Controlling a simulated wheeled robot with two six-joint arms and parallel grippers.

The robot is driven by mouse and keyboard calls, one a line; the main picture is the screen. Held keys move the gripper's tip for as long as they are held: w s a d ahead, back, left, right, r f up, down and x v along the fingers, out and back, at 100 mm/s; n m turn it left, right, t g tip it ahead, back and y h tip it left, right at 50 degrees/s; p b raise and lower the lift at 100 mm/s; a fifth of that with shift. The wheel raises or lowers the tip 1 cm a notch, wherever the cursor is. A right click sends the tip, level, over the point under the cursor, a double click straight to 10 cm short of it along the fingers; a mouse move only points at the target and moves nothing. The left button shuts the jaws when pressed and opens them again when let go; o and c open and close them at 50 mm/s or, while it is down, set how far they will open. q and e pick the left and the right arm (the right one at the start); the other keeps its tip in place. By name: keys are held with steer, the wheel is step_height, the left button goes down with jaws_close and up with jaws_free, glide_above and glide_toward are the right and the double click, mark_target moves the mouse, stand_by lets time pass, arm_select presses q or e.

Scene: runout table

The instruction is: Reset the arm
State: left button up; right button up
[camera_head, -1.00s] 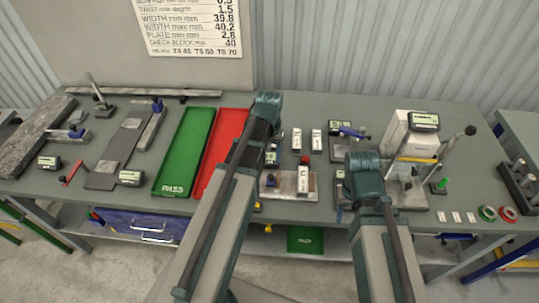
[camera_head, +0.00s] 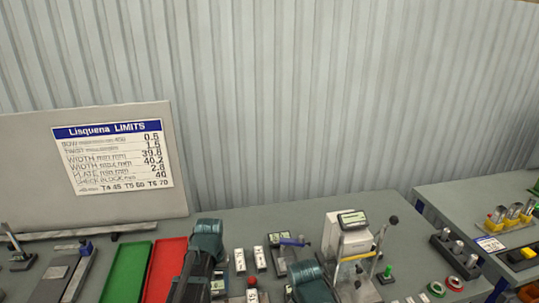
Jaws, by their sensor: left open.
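My left arm (camera_head: 205,255) comes up from the bottom edge, its teal joint in front of the red tray's right side. Only a little of my left gripper (camera_head: 218,287) shows beside that arm, low in the view; it is open, and I see nothing held in it. My right arm's teal joint (camera_head: 311,282) shows at the bottom edge, in front of the bench. My right gripper is not visible.
A bench (camera_head: 250,222) carries a green tray (camera_head: 127,270), a red tray (camera_head: 163,268), small white blocks (camera_head: 260,258) and a white test stand (camera_head: 346,240). A limits sign (camera_head: 112,157) is on the grey panel. A second bench (camera_head: 440,197) with metal pieces stands at right.

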arm_select(q)
steer(key=s+d+f+m+y+b, duration=0.1)
steer(key=s+d+f+m+b, duration=0.3)
steer(key=s+d+f+b, duration=0.5)
steer(key=s+d+f, duration=0.2)
steer(key=s+d, duration=0.1)
steer(key=d, duration=0.3)
steer(key=shift+s+b, duration=0.2)
steer(key=shift+b, duration=0.2)
stand_by(1.1)
